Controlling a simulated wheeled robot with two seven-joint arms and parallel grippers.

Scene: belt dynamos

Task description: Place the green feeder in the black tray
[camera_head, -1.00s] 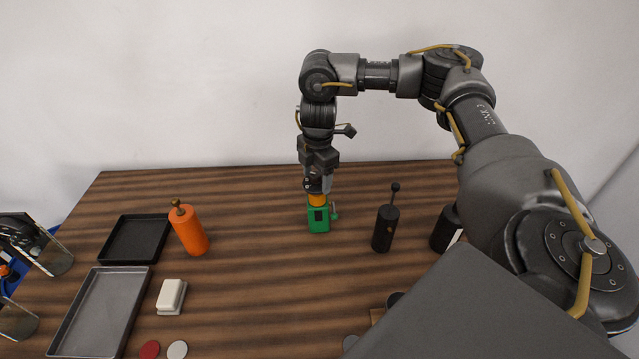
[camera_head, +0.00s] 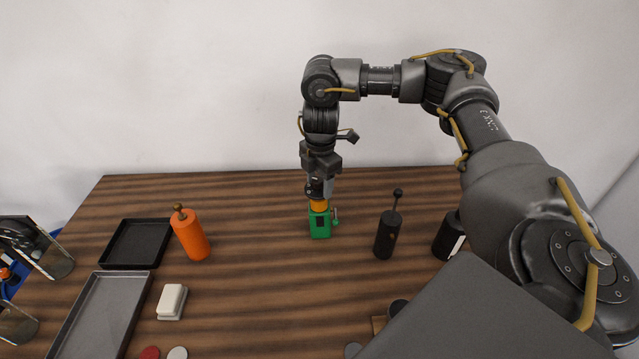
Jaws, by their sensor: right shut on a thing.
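The green feeder (camera_head: 320,226) is a small green block with an orange top and a side knob. It stands at the middle of the table, below my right gripper (camera_head: 319,198). My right gripper points down and is shut on the feeder's orange top. I cannot tell whether the feeder's base touches the table. The black tray (camera_head: 136,264) lies at the left of the table and looks empty. At the left edge, parts of my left gripper (camera_head: 45,285) show; its fingers are apart, with nothing seen between them.
An orange cylinder (camera_head: 191,238) with a knob stands right of the black tray. A grey tray (camera_head: 100,318) lies in front. A white block (camera_head: 172,302), a red disc (camera_head: 150,353) and a white disc (camera_head: 178,353) are nearby. A black cylinder (camera_head: 387,239) stands right of the feeder.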

